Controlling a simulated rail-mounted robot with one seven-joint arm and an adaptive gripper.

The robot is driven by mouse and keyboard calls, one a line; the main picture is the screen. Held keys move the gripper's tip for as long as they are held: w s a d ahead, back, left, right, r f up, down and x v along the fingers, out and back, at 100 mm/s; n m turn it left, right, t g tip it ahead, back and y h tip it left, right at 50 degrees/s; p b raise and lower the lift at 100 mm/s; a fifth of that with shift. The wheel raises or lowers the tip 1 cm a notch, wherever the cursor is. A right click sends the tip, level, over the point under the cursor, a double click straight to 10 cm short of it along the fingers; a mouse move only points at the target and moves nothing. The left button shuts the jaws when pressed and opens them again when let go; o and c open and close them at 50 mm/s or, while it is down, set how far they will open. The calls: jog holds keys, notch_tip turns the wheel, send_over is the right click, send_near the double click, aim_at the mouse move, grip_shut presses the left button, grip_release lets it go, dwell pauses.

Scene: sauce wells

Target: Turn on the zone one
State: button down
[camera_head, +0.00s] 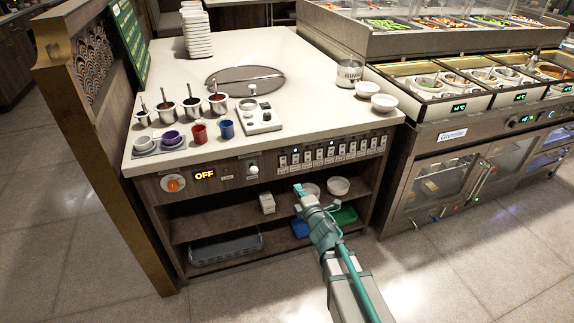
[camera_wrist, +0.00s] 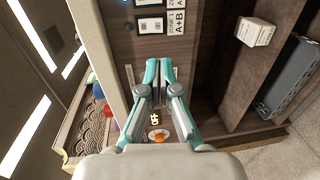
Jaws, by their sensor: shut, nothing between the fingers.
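A row of small white switches (camera_head: 332,152) runs along the dark wooden front panel of the counter. In the wrist view, a switch (camera_wrist: 150,25) shows at the top beside a label reading A+B (camera_wrist: 178,22). Another label, seemingly reading ZONE 1 (camera_wrist: 171,4), is partly cut off at the top edge. My gripper (camera_head: 299,189) has teal fingers and is in front of the panel, just below the left end of the switch row. In the wrist view its fingertips (camera_wrist: 158,65) are together and empty, apart from the switches.
An orange knob (camera_head: 173,183) and a lit OFF display (camera_head: 204,174) are at the panel's left. A white knob (camera_head: 253,169) is between them and the switches. Open shelves below hold bowls (camera_head: 338,186) and a grey tray (camera_head: 225,247). Sauce pots (camera_head: 192,108) stand on the countertop.

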aim_at(283, 166)
jog(key=shift+w, duration=0.1)
dwell(0.3)
jog(key=x, duration=1.4)
jog(key=shift+a, duration=0.1)
